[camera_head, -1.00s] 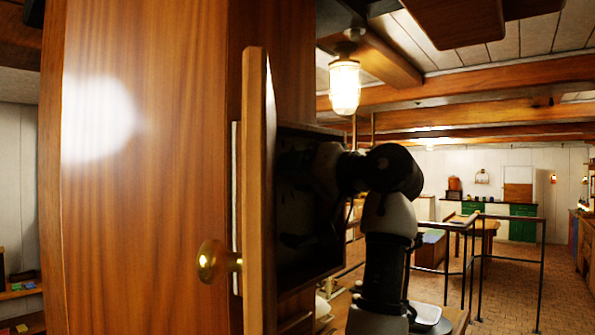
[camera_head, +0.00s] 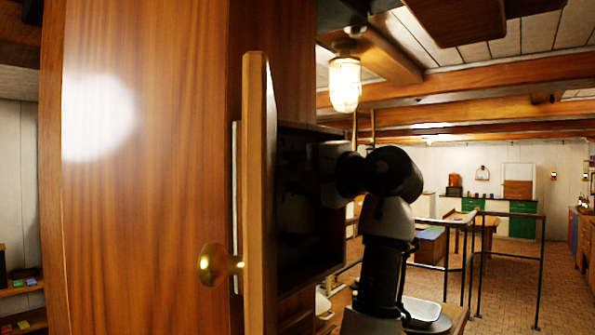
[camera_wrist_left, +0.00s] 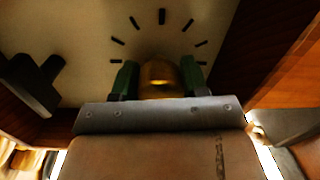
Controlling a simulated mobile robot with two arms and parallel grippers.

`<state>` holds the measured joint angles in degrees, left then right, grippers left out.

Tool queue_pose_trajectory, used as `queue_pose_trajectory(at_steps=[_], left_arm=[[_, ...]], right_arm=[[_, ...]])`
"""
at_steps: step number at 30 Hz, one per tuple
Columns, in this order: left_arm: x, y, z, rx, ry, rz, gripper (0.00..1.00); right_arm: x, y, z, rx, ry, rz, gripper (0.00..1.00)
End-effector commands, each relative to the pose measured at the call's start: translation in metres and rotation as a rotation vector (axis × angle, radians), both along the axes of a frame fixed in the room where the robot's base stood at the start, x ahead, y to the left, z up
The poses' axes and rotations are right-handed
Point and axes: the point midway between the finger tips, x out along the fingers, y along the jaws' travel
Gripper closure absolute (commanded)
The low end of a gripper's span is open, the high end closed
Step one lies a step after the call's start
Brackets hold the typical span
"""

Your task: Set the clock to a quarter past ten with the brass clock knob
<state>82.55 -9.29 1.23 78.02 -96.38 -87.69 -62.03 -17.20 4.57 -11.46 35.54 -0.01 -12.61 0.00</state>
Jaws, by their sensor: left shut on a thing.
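In the left wrist view, a pale clock face (camera_wrist_left: 75,40) with dark tick marks fills the top. The brass clock knob (camera_wrist_left: 158,76) stands out from it between the green fingers of my left gripper (camera_wrist_left: 158,84), which is shut on it. A dark, cross-shaped piece (camera_wrist_left: 35,82) lies at the left; I cannot tell whether it is a clock hand. In the head view, my left gripper (camera_head: 300,185) reaches into the dark wooden case (camera_head: 325,255). The face and the time are hidden there. My right gripper is not in view.
An open wooden door (camera_head: 259,190), seen edge-on, with a brass door knob (camera_head: 215,263), stands left of my arm. A wide wooden panel (camera_head: 150,200) fills the left. A lit lamp (camera_head: 345,84) hangs above. Metal railings (camera_head: 466,260) and open brick floor lie at the right.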

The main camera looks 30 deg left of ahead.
Motion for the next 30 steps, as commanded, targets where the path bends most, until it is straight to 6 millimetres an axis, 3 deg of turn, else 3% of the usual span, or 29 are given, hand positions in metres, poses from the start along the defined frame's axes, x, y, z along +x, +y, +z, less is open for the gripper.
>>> queue_pose_trajectory(at_steps=[22,23,24,27,30], left_arm=[[-0.0001,-0.0005,0.0024,0.014,0.085,-0.003,0.79],[-0.0001,-0.0005,0.0024,0.014,0.085,-0.003,0.53],[-0.0001,-0.0005,0.0024,0.013,0.085,-0.003,0.46],[-0.0001,-0.0004,0.0018,0.012,0.087,-0.002,0.31],[0.0,-0.0002,0.0013,0.01,0.087,-0.001,0.3]], right_arm=[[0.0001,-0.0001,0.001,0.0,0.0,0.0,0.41],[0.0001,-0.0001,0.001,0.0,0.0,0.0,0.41],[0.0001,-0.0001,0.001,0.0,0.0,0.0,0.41],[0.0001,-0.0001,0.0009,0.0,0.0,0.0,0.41],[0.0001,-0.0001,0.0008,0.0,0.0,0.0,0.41]])
